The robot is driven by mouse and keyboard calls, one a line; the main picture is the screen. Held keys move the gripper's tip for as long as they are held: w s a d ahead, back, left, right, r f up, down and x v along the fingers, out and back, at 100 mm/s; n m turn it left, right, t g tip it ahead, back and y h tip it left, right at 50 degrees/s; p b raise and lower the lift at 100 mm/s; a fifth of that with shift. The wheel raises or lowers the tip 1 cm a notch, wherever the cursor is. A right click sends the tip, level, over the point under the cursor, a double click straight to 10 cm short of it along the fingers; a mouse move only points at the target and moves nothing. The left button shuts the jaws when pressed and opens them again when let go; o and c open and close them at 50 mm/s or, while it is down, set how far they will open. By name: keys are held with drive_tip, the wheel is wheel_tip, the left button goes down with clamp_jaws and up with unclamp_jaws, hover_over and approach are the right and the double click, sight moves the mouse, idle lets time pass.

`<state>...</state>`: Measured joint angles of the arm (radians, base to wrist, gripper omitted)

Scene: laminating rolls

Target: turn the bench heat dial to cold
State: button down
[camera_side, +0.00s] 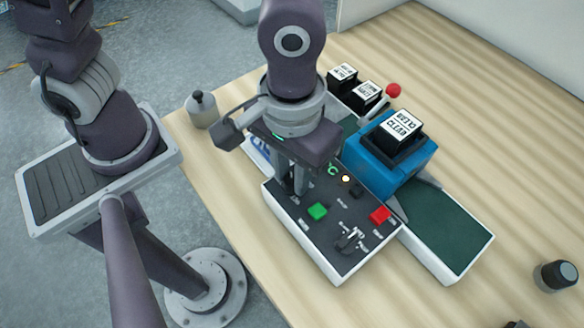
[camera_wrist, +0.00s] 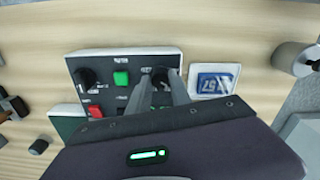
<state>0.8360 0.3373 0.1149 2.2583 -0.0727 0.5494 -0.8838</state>
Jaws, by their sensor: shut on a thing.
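The control panel (camera_side: 335,262) is a dark-topped white box on the bench. It also shows in the wrist view (camera_wrist: 125,60). A black dial (camera_wrist: 160,76) sits at the panel's end, partly hidden by my fingers. My gripper (camera_side: 292,190) points down over this end and is shut on the dial; its two fingers also show around it in the wrist view (camera_wrist: 168,88). In the side view the fingers hide the dial. I cannot read the dial's pointer or setting.
The panel also has a green button (camera_side: 317,211), a red button (camera_side: 380,215) and a metal switch (camera_side: 352,239). A blue block with a black-and-white piece (camera_side: 400,135) stands behind it. A bottle (camera_side: 201,110) stands left.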

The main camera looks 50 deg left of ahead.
sight(292, 179)
drive_tip(key=n, duration=0.6)
drive_tip(key=shift+n, duration=0.3)
idle(0.4)
drive_tip(key=c, duration=1.2)
unclamp_jaws()
wheel_tip(292, 179, up, 7)
drive_tip(key=shift+r, duration=0.1)
drive_tip(key=s+a+r+m+t, duration=0.1)
drive_tip(key=a+r+m+t, duration=0.1)
drive_tip(key=a, duration=0.4)
drive_tip(key=s+a+r+m+t, duration=0.1)
drive_tip(key=a+r+m, duration=0.3)
drive_tip(key=a, duration=0.2)
drive_tip(key=s+a+r+m+t, duration=0.1)
drive_tip(key=a+r+m+t, duration=0.1)
drive_tip(key=a, duration=0.4)
drive_tip(key=shift+s+a+r+m+t, duration=0.2)
drive_tip(key=shift+s+r+m+t, duration=0.15)
drive_tip(key=shift+m, duration=0.25)
